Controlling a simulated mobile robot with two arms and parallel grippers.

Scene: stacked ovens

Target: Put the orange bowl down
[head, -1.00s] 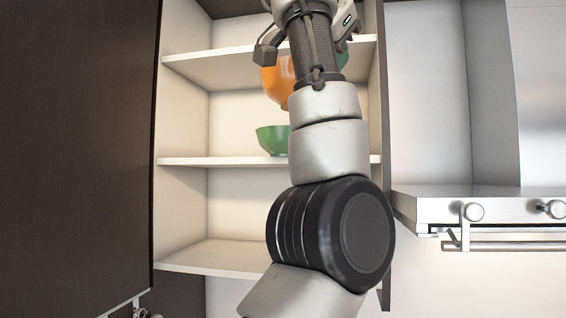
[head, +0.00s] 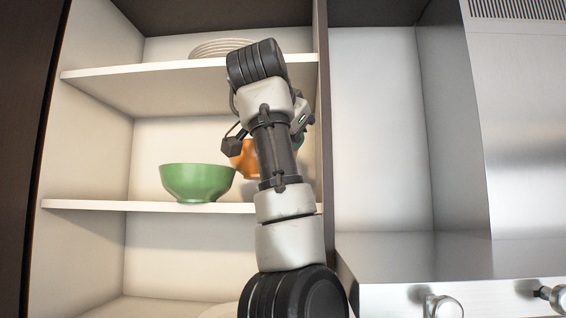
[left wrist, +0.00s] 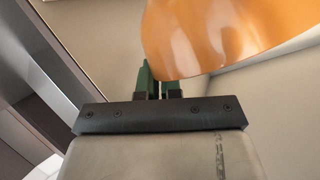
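The orange bowl (head: 245,160) is at the middle shelf level in the head view, partly hidden behind my left arm. It fills the upper right of the left wrist view (left wrist: 215,35). My left gripper (left wrist: 158,78) has green-tipped fingers close together at the bowl's edge, one partly hidden by the bowl, and it appears shut on it. In the head view my left arm hides most of the gripper. Whether the bowl's base touches the shelf is hidden. My right gripper is not in view.
A green bowl (head: 197,183) stands on the middle shelf (head: 90,205), left of the orange bowl. Stacked plates (head: 215,48) sit on the upper shelf (head: 120,80). The cabinet's side wall (head: 322,120) is close to the right of my arm. A steel appliance (head: 440,285) is at lower right.

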